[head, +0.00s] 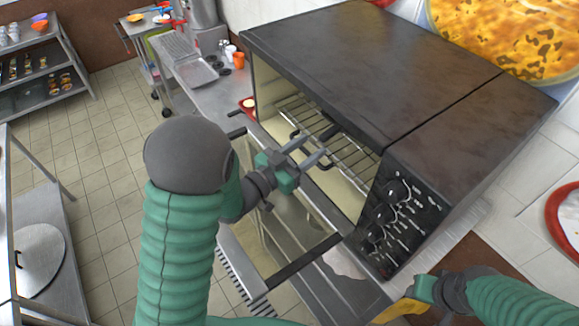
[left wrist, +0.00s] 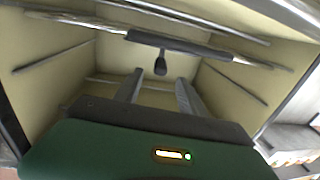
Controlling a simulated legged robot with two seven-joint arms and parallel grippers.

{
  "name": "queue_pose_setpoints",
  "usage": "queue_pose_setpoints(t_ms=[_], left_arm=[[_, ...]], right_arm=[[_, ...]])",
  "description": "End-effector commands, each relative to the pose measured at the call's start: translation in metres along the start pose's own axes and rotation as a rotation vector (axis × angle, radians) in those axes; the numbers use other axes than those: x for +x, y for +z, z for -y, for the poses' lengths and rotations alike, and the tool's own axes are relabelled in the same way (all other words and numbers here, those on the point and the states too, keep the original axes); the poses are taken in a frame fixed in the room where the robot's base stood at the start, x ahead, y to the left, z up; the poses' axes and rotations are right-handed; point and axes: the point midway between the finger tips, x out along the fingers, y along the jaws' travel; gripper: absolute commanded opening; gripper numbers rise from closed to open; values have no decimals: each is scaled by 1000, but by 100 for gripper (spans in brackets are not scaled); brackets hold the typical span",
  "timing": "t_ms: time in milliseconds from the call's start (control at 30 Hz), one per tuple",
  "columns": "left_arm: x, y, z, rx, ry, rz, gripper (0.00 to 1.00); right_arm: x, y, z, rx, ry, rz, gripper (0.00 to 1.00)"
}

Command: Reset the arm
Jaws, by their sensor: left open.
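My left gripper (head: 316,148) is in front of the open mouth of a dark oven (head: 350,60), its two grey fingers apart with nothing between them. In the left wrist view the fingers (left wrist: 158,85) point into the beige oven interior. A wire rack (head: 335,140) with a dark handle bar (left wrist: 180,47) lies just beyond the fingertips; I cannot tell whether they touch it. My right gripper (head: 424,290) is at the lower right, beside a yellow thing (head: 398,312); its fingers are not clear.
The oven door (head: 300,262) hangs open below my left gripper. A control panel (head: 400,215) is on the oven's right. A shelf rack (head: 40,70) is at the far left. Tiled floor (head: 110,150) is clear.

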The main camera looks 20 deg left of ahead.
Motion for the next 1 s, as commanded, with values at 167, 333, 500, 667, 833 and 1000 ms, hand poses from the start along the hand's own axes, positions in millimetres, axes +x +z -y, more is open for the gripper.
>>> queue_pose_setpoints(t_ms=[167, 333, 500, 667, 833, 1000], left_arm=[[-43, 4, 2, 1, -5, -2, 47], [-63, -6, 2, -2, 1, 8, 47], [-74, -2, 1, -2, 0, 4, 47], [-76, 0, 1, 0, 1, -1, 47], [-76, -27, 1, 1, 0, -1, 47], [-76, -60, 1, 0, 0, 0, 47]], right_arm=[[20, 5, 0, 0, 0, 0, 44], [-16, -4, 0, 0, 0, -2, 44], [-28, -7, 0, 0, 0, -1, 44], [-27, -6, 0, 0, 0, 0, 44], [-52, -12, 0, 0, 0, 0, 44], [-84, -20, 0, 0, 0, -1, 44]])
